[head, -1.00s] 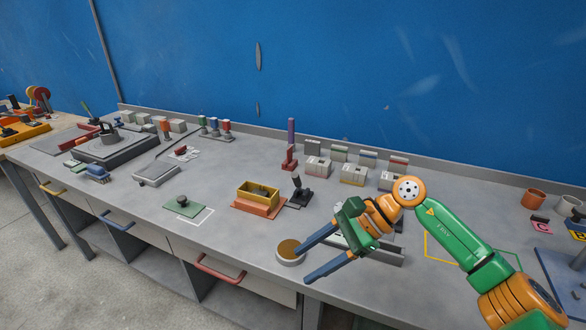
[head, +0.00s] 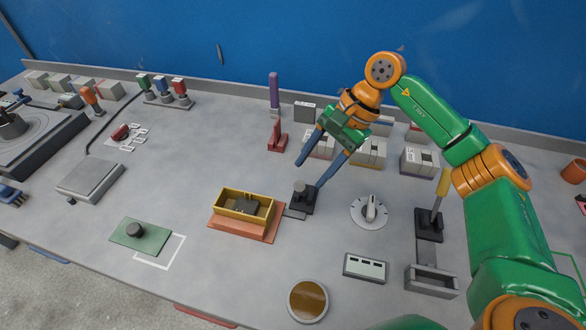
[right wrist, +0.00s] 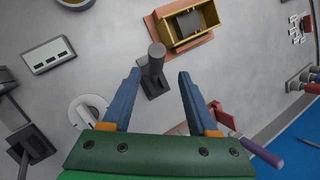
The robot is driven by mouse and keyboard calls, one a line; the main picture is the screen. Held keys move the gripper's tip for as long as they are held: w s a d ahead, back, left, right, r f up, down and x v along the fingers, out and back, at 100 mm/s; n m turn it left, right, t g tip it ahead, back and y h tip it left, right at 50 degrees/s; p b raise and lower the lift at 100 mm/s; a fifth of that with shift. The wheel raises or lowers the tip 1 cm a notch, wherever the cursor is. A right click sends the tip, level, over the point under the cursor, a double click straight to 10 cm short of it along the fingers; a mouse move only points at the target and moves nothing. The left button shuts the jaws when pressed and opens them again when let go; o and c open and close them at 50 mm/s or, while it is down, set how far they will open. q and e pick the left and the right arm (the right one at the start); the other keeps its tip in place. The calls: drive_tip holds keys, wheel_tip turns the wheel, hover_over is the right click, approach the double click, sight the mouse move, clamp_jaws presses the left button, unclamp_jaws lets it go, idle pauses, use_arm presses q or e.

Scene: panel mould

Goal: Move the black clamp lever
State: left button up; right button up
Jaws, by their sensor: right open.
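The black clamp lever (head: 302,197) stands on a dark base beside the yellow mould box (head: 245,204), on its right. A round knob tops it. In the right wrist view the lever (right wrist: 156,62) shows between and just beyond the fingertips, with the mould box (right wrist: 187,22) above it. My right gripper (head: 311,174) is open, its blue fingers pointing down at the lever from behind. Whether a finger touches the lever I cannot tell. My left gripper is not in view.
A red toggle part (head: 277,137) and a purple-handled post (head: 274,92) stand behind the lever. A white dial (head: 369,211) and a yellow-handled lever (head: 438,202) are to its right. A round brown-topped dish (head: 307,299) is in front.

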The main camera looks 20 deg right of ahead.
sight(301, 188)
drive_tip(key=p+x, duration=0.1)
drive_tip(key=x, duration=0.1)
drive_tip(key=s+x, duration=0.1)
drive_tip(key=x, duration=0.2)
drive_tip(key=shift+s+a+f+p, duration=0.1)
drive_tip(key=shift+a+f+p, duration=0.15)
drive_tip(key=shift+p, duration=0.1)
drive_tip(key=shift+w+f, duration=0.25)
drive_tip(key=shift+f, duration=0.05)
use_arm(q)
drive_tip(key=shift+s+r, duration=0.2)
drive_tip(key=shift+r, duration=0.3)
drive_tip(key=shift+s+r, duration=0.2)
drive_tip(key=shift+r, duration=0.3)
use_arm(e)
clamp_jaws()
